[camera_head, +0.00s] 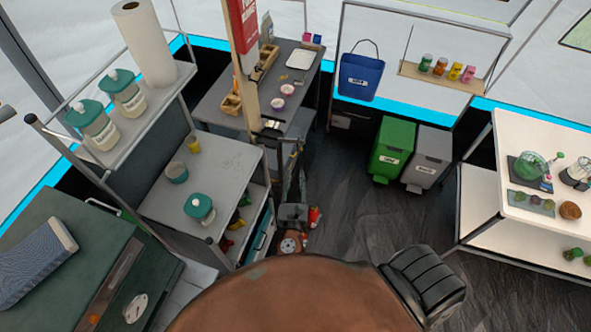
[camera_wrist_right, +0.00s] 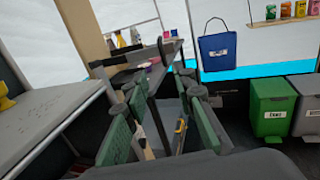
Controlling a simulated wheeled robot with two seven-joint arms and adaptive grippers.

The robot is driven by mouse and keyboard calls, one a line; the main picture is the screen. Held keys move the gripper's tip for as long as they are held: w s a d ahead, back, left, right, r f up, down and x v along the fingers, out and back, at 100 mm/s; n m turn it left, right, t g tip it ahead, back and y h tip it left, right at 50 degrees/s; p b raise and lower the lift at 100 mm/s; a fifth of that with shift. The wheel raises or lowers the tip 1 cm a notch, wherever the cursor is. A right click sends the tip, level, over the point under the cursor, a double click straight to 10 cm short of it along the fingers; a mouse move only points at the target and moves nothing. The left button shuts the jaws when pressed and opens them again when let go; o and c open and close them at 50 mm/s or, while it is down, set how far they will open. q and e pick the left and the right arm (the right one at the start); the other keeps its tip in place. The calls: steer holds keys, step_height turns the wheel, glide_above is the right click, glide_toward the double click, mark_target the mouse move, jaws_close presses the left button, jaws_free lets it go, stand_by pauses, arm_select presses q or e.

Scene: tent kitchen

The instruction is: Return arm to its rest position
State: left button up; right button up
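My right gripper (camera_head: 291,180) is in the middle of the head view, beside the grey shelf cart, with my arm links below it. In the right wrist view the right gripper (camera_wrist_right: 158,110) shows its two green-padded fingers standing well apart. It is open, and I see nothing held between them. Past the fingers are the dark table and the floor. My left gripper is in neither view.
The grey shelf cart (camera_head: 222,165) stands close on the left, with teal-lidded jars. The dark table (camera_head: 216,99) is behind. A green bin (camera_head: 393,148) and a grey bin (camera_head: 428,158) stand right of centre. A white shelf table (camera_head: 500,235) is far right. Dark floor between is clear.

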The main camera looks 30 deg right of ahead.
steer(key=shift+s, duration=0.1)
stand_by(0.5)
steer(key=s+d+f+m+g+y, duration=0.1)
steer(key=s+f+m+g+y, duration=0.2)
steer(key=f, duration=0.9)
steer(key=s+f+m+g+y, duration=0.15)
steer(key=s+f+m, duration=0.3)
steer(key=f, duration=0.75)
steer(key=s+d+f+m+g+y, duration=0.1)
steer(key=s+f+m+g, duration=0.3)
steer(key=f, duration=0.9)
steer(key=s+f+m+g+y, duration=0.1)
steer(key=s+f+m, duration=0.4)
steer(key=s, duration=0.6)
steer(key=s+d+f+m+g+y, duration=0.1)
steer(key=s+f+m+g, duration=0.1)
steer(key=s+f+m, duration=0.4)
steer(key=s+d+f+m+g+y, duration=0.1)
steer(key=s+f+m, duration=0.4)
steer(key=s, duration=1.2)
step_height(320, 180, down, 5)
steer(key=shift+s+r+g+y+b, duration=0.1)
steer(key=shift+s+g+y+b, duration=0.4)
steer(key=shift+g, duration=0.25)
steer(key=shift+w+d+m, duration=0.1)
steer(key=shift+w+m, duration=0.05)
steer(key=shift+m, duration=0.1)
